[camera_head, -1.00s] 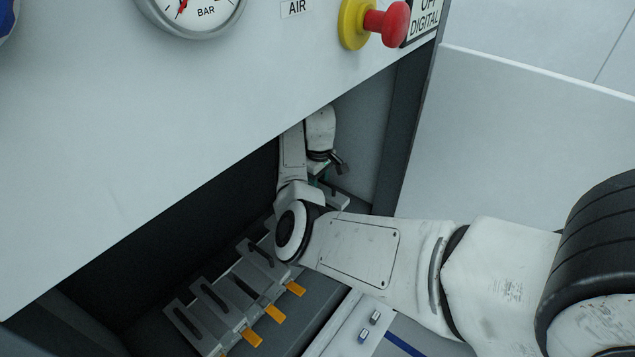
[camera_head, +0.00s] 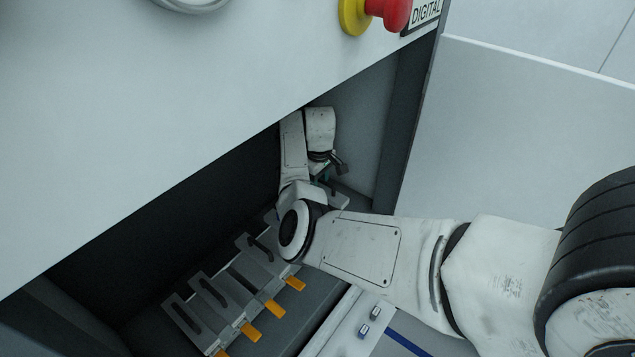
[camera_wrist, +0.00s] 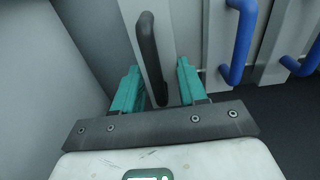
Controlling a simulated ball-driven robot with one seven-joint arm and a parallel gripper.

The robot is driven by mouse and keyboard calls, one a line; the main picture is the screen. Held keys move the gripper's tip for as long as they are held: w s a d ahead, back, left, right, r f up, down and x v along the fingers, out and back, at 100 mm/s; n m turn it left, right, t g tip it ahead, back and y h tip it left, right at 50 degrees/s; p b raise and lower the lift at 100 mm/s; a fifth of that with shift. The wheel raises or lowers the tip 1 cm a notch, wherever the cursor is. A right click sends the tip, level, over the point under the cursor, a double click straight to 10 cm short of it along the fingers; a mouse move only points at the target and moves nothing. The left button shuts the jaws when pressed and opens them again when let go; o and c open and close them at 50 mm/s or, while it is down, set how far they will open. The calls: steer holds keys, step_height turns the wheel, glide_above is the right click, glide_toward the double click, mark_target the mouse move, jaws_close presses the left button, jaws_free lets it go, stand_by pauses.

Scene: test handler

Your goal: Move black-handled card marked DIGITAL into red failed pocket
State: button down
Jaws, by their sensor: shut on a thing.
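In the wrist view, my gripper (camera_wrist: 158,88) has its teal fingers on both sides of a black handle (camera_wrist: 149,48) and is shut on it. The handle stands on a light grey card face (camera_wrist: 180,22); no DIGITAL marking is readable on it. In the head view, my gripper (camera_head: 326,178) is deep in the dark opening under the panel, small and mostly hidden by my arm. The black-handled card cannot be made out clearly there. No red failed pocket is visible in either view.
Blue handles (camera_wrist: 241,42) stand close at right in the wrist view, with a grey wall (camera_wrist: 45,80) at left. In the head view, grey slotted holders with orange tabs (camera_head: 274,307) line the opening's floor. The panel's lower edge overhangs my arm.

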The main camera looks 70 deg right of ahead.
steer(key=shift+f+b, duration=0.4)
steer(key=shift+f, duration=0.35)
steer(key=c, duration=0.5)
jaws_free()
steer(key=r, duration=0.7)
steer(key=r+b, duration=0.1)
steer(key=r, duration=0.2)
steer(key=shift+s+a+r, duration=0.1)
steer(key=shift+s+r, duration=0.15)
steer(key=shift+r, duration=0.15)
